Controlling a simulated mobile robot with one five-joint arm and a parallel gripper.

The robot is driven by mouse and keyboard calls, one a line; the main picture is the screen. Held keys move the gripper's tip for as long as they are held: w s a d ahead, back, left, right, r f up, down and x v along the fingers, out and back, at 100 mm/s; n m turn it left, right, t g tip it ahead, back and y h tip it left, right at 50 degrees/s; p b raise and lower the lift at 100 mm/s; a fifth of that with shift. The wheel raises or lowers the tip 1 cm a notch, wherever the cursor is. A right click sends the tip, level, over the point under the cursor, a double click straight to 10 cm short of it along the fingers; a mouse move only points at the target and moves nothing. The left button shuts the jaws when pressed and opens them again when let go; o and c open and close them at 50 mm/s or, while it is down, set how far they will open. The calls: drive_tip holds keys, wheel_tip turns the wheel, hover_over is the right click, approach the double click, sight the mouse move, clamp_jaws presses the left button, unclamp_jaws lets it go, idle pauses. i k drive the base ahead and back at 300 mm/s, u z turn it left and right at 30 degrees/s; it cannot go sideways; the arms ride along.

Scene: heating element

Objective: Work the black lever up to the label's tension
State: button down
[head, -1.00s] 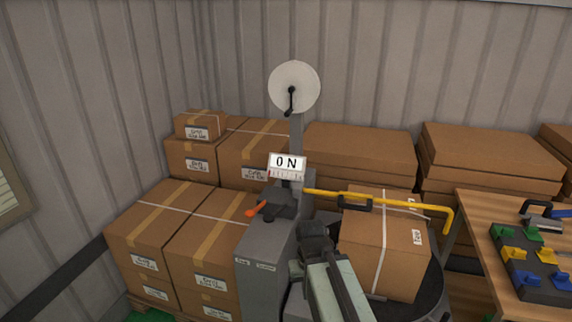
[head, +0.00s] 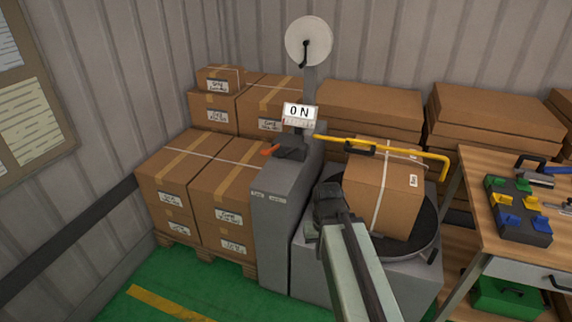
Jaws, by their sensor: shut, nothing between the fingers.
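The strapping machine's grey cabinet (head: 270,225) stands left of a strapped carton (head: 400,200) on a round black turntable (head: 330,197). A display (head: 299,114) above it reads 0 N. A dark tensioner head (head: 290,153) with an orange handle (head: 270,149) sits on the cabinet. I cannot clearly pick out the black lever among the dark parts there. The carton's small white label (head: 413,181) is too small to read. My gripper (head: 328,200) is shut and empty, in front of the carton's left side, and does not appear to touch the tensioner head.
A yellow bar (head: 400,152) with a black grip reaches over the carton. Stacked cartons (head: 165,185) stand on a pallet at left. A wooden workbench (head: 490,240) with coloured clamps stands at right. The green floor (head: 190,300) at front left is clear.

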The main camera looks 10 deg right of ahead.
sight(281, 155)
drive_tip(key=u, duration=0.8)
drive_tip(key=i, duration=1.2)
drive_tip(key=u, duration=0.65)
drive_tip(key=k, duration=0.95)
drive_tip(key=u, duration=0.15)
drive_tip(key=i, duration=0.95)
drive_tip(key=z, duration=0.05)
